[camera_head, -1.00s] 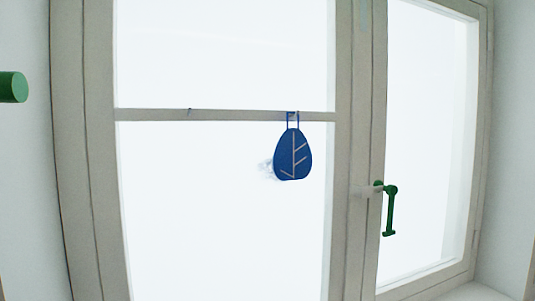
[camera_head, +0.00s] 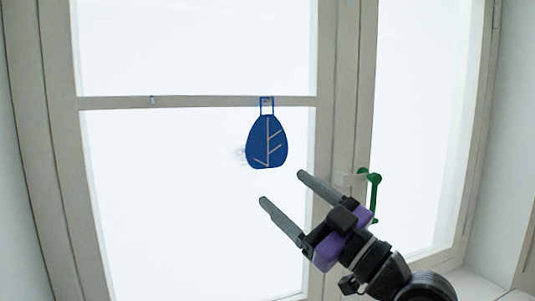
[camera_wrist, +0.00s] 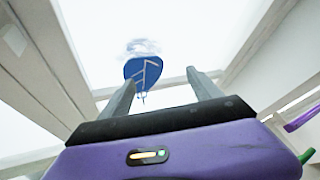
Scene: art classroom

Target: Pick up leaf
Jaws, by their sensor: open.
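A blue leaf (camera_head: 266,142) with pale veins hangs by a loop from the horizontal bar of the window in the head view. In the wrist view the leaf (camera_wrist: 143,70) appears beyond the fingertips, between them and nearer the left finger. My gripper (camera_head: 281,188) is open and empty, below and slightly right of the leaf in the head view. Its fingers point up and left, apart from the leaf. The wrist view also shows the gripper (camera_wrist: 161,78) with its two grey fingers spread.
The window frame's bar (camera_head: 200,102) carries a small hook (camera_head: 152,100) to the left. The pane left of the leaf is clear.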

